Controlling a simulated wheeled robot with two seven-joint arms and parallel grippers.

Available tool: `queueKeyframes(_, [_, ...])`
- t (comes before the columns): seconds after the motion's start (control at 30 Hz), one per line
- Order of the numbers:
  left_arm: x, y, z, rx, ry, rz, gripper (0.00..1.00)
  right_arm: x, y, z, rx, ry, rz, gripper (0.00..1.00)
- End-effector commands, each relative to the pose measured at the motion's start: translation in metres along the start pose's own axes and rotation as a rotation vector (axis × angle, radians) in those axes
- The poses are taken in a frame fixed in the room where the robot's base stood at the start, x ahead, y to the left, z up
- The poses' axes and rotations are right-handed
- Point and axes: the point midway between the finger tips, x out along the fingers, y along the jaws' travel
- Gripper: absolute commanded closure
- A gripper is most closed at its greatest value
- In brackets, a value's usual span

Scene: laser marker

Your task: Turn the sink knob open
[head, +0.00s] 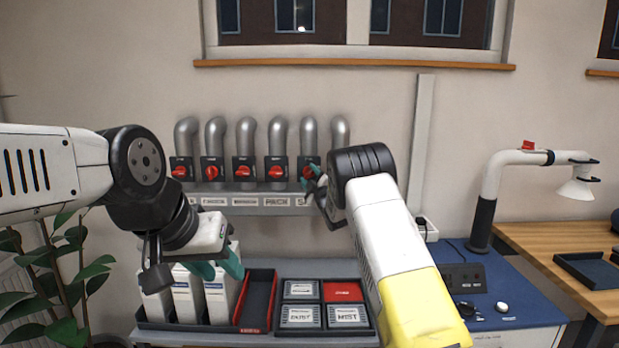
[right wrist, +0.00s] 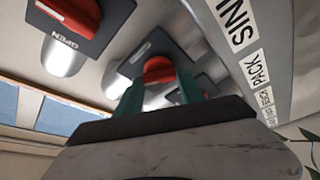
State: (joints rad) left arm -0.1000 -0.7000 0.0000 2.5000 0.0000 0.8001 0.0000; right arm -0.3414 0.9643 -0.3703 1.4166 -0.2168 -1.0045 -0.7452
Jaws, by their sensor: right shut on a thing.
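A row of red knobs on black plates sits under grey pipes on the wall. The knob (head: 310,168) above the label that starts with S is partly covered by my right gripper (head: 312,184). In the right wrist view, the teal fingers of my right gripper (right wrist: 160,88) are shut around a red knob (right wrist: 158,68), near a label reading SIN (right wrist: 237,27), cut off by the frame edge. My left gripper (head: 218,268) has its teal fingers apart, above white boxes (head: 187,300), with nothing visible between them.
Another red knob (right wrist: 75,12) with an OPEN mark is beside the gripped one. A plant (head: 60,270) is at the left, a blue bench (head: 525,290) with a white extraction arm (head: 490,190) at the right.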

Motion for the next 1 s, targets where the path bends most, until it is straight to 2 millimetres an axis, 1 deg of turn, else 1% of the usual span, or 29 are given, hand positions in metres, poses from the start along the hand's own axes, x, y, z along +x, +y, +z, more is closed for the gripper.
queueKeyframes(0.2, [0.0000, 0.0000, 0.0000, 0.000, 0.000, 0.000, 0.64, 0.0002, 0.0006, -0.0016, -0.186, 0.002, -0.078, 0.95])
queueKeyframes(0.5, [0.0000, 0.0000, 0.0000, 0.000, 0.000, 0.000, 0.64, 0.0002, 0.0011, -0.0015, -0.392, 0.002, -0.163, 0.95])
queueKeyframes(0.8, [0.0000, 0.0000, 0.0000, 0.000, 0.000, 0.000, 0.64, 0.0002, 0.0007, -0.0016, -0.502, 0.002, -0.209, 0.95])
queueKeyframes(1.0, [0.0000, 0.0000, 0.0000, 0.000, 0.000, 0.000, 0.64, 0.0002, 0.0007, -0.0014, -0.526, 0.002, -0.220, 0.95])
